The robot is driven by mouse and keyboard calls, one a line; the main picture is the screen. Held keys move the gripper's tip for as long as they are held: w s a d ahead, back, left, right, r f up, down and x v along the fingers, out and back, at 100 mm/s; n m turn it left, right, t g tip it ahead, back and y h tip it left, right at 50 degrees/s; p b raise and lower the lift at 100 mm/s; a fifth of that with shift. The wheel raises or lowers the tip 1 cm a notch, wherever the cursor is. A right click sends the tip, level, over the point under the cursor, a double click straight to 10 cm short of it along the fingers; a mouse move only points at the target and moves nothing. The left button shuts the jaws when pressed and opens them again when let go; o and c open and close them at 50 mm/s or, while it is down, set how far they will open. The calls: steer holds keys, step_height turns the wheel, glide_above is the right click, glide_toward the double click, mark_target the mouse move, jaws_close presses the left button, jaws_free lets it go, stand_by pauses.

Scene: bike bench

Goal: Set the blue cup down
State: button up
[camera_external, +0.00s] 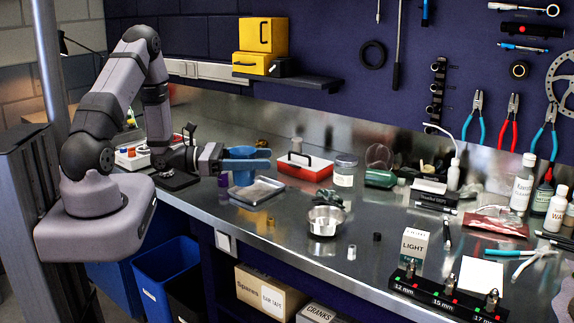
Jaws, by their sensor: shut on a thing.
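The blue cup (243,178) is upright between the fingers of my gripper (264,158), left of the middle of the view. My gripper reaches in from the left, level, and is shut on the cup. The fingers cover a band around the cup's upper part. The cup's bottom is near the back left edge of a shallow metal tray (274,185). I cannot tell whether the cup touches the bench or hangs just above it.
A red-and-white box (305,168) stands behind and right of the tray. A metal bowl (324,221) stands in front right. Small purple (223,180) and orange (271,222) pieces are near the tray. The steel bench (290,265) has bare room at the front.

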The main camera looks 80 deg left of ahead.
steer(key=w+d+f+m+h+b, duration=0.1)
steer(key=w+h+b, duration=0.15)
steer(key=w, duration=0.55)
steer(key=w+f+m+h+b, duration=0.1)
steer(key=w+f+b, duration=0.15)
steer(key=w, duration=0.55)
steer(key=w+d+r+m+g+h+b, duration=0.1)
steer(key=w+d+r+b, duration=0.3)
steer(key=w, duration=0.4)
steer(key=w+d+r+h+b, duration=0.1)
steer(key=w+d+r, duration=0.2)
steer(key=w+d, duration=0.4)
steer(key=shift+y, duration=0.25)
steer(key=shift+w+a+f+p, duration=0.1)
steer(key=shift+f+p, duration=0.95)
steer(key=shift+f, duration=3.85)
steer(key=shift+f, duration=0.2)
steer(key=o, duration=1)
steer(key=shift+o, duration=0.2)
steer(key=shift+r, duration=0.2)
